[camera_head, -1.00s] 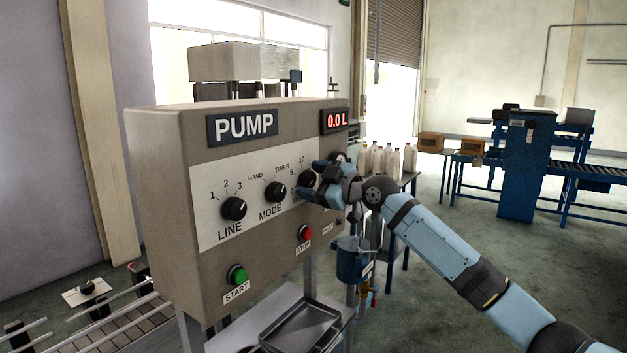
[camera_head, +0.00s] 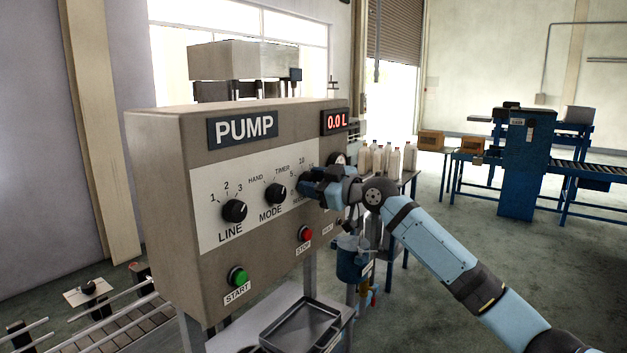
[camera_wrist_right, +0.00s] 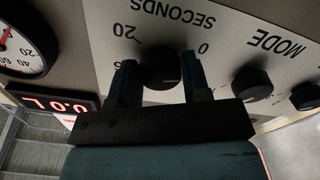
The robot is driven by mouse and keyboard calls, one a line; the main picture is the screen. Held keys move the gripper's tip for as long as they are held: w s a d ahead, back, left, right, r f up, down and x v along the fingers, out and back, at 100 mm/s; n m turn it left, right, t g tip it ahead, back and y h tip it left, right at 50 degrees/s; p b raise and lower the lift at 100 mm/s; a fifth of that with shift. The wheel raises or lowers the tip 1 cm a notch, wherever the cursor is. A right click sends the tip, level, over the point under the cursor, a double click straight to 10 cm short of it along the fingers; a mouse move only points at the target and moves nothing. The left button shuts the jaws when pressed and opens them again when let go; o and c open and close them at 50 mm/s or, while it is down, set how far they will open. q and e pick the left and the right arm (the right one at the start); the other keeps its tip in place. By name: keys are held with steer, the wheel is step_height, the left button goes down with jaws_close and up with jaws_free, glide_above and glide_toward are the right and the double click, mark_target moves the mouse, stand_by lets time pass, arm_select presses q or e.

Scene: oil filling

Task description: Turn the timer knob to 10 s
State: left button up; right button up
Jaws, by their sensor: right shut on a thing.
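The timer knob (camera_wrist_right: 162,68) is round and black, on the pump's control panel (camera_head: 175,155). In the right wrist view it sits between the two fingers of my right gripper (camera_wrist_right: 160,82), which is shut on it. That view shows the panel upside down, with 0, 20 and SECONDS printed around the knob. The knob's pointer is too dark to read. In the head view my right gripper (camera_head: 308,184) covers most of the knob and its scale; 5 and 10 show above it. My left gripper is not in view.
Left of the timer are the MODE knob (camera_head: 275,193) and LINE knob (camera_head: 234,209). Below are the red STOP button (camera_head: 305,233) and green START button (camera_head: 238,276). A round gauge (camera_wrist_right: 24,45) is close beside my gripper.

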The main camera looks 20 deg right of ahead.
steer(key=m+p, duration=0.1)
steer(key=m, duration=0.2)
steer(key=shift+r+m, duration=0.1)
steer(key=shift+m, duration=0.2)
steer(key=m+p, duration=0.1)
steer(key=m, duration=0.1)
steer(key=shift+m+p, duration=0.4)
steer(key=m+p, duration=0.2)
steer(key=m, duration=0.1)
steer(key=shift+m, duration=0.3)
steer(key=m+p, duration=0.3)
steer(key=m, duration=0.1)
steer(key=shift+m, duration=0.3)
steer(key=m+p, duration=0.1)
steer(key=m, duration=0.1)
steer(key=shift+m, duration=1.4)
steer(key=shift+m+p, duration=0.3)
steer(key=shift+m, duration=0.4)
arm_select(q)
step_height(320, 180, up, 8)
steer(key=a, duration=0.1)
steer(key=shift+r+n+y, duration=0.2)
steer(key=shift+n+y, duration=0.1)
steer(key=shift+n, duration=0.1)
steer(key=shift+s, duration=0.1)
